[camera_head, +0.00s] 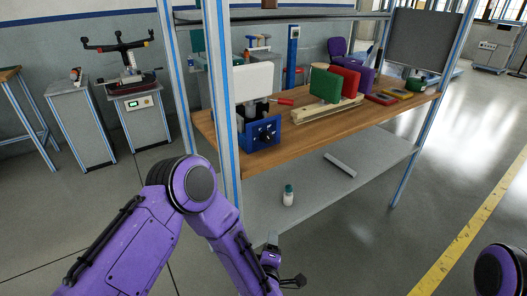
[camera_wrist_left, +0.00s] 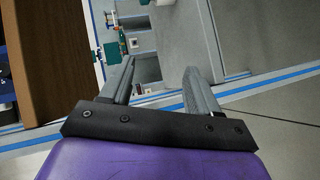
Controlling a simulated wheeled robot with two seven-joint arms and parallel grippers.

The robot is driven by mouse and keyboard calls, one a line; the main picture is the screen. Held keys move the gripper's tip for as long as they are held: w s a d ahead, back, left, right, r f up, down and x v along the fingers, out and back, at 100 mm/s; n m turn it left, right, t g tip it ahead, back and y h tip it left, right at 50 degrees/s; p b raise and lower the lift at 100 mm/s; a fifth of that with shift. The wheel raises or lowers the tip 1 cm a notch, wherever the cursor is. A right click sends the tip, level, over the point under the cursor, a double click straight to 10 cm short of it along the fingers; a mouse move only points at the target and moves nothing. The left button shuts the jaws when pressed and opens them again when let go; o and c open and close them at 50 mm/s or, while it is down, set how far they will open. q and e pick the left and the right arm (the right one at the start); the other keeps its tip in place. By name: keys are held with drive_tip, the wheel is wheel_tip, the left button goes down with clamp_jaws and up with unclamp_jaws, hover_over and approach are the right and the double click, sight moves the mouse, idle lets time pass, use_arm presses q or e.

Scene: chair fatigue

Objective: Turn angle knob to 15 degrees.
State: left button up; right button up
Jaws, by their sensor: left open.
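The blue device (camera_head: 255,134) stands at the near left end of the wooden bench top, with a dark knob (camera_head: 266,134) on its front face. A white panel (camera_head: 253,82) rises above it. Part of a blue body, likely the same device, shows at the left edge of the left wrist view (camera_wrist_left: 5,75); no knob can be made out there. My left gripper (camera_wrist_left: 160,72) is open with nothing between its fingers. In the head view it is low, below the bench top and in front of the lower shelf, apart from the device. My right gripper is out of view.
The wooden bench top (camera_head: 330,128) carries green and red blocks (camera_head: 326,85) right of the device. A blue-edged frame post (camera_head: 225,100) stands left of the device. The lower grey shelf (camera_head: 320,190) holds a small bottle (camera_head: 288,195) and a light bar (camera_head: 340,165). The right floor is clear.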

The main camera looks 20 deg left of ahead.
use_arm(q)
drive_tip(key=w+d+r+n+t+y+b, duration=0.2)
drive_tip(key=w+d+r+n+t+y, duration=0.15)
drive_tip(key=w+r+n, duration=0.5)
drive_tip(key=n+g+y+b, duration=0.2)
drive_tip(key=n+g+y, duration=0.45)
drive_tip(key=n, duration=1.25)
approach(269, 140)
drive_tip(key=d+f, duration=0.2)
drive_tip(key=shift+n+y, duration=0.45)
drive_tip(key=shift+y, duration=0.05)
drive_tip(key=x, duration=0.3)
drive_tip(key=p+x, duration=0.1)
drive_tip(key=x, duration=0.2)
drive_tip(key=r+p+x, duration=0.1)
drive_tip(key=x, duration=0.2)
drive_tip(key=shift+s+a+r, duration=0.1)
drive_tip(key=shift+s+a, duration=0.05)
drive_tip(key=shift+a, duration=0.25)
drive_tip(key=shift+w+a, duration=0.25)
drive_tip(key=shift+a, duration=0.05)
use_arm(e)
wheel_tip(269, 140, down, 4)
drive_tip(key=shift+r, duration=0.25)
